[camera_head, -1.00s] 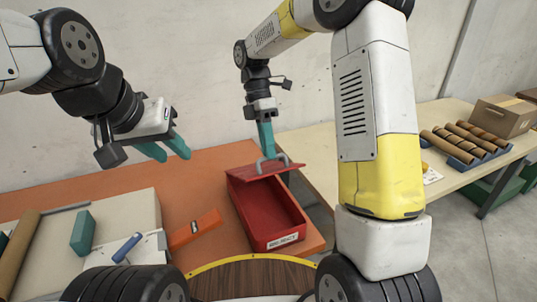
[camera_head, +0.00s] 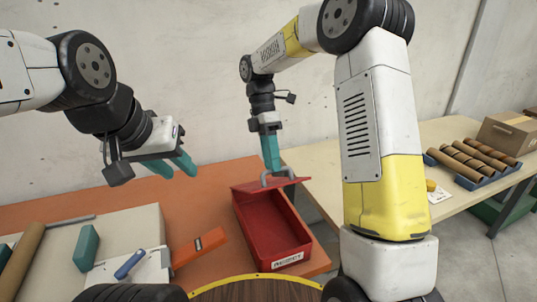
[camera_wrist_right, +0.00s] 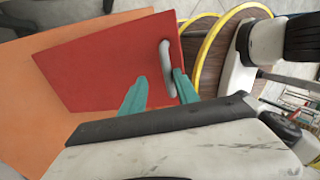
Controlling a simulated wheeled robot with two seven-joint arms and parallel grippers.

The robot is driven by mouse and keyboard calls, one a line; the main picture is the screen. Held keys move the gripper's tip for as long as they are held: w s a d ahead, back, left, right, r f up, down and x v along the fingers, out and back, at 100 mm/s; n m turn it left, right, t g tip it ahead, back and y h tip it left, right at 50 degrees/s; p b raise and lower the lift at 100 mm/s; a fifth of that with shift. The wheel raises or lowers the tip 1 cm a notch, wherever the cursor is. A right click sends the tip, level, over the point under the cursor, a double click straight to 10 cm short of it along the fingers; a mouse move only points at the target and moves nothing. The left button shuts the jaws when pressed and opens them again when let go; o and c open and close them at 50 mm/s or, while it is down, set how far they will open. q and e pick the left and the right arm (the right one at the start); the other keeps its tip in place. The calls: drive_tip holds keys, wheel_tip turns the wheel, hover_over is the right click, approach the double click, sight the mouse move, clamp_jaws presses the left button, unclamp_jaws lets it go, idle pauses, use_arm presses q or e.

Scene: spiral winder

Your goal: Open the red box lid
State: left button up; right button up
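The red box (camera_head: 270,238) stands on the orange table with its inside showing and looking empty. Its red lid (camera_head: 262,185) is at the box's far end, clear of most of the opening, and its grey handle (camera_head: 279,174) faces up. My right gripper (camera_head: 271,168) is at the handle, fingers pointing down. In the right wrist view, the lid (camera_wrist_right: 105,65) lies beyond the fingers. My right gripper (camera_wrist_right: 160,92) shows there with its teal fingers apart, the handle (camera_wrist_right: 166,66) close to the right finger. My left gripper (camera_head: 176,168) is open and empty above the table.
An orange tool (camera_head: 200,247) and a blue-handled item (camera_head: 130,264) lie left of the box. A teal block (camera_head: 86,248) and a brown tube (camera_head: 20,260) are further left. A second table at right holds brown tubes (camera_head: 465,160) and a cardboard box (camera_head: 507,133).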

drive_tip(key=v, duration=0.7)
drive_tip(key=shift+r, duration=0.4)
drive_tip(key=shift+w, duration=0.1)
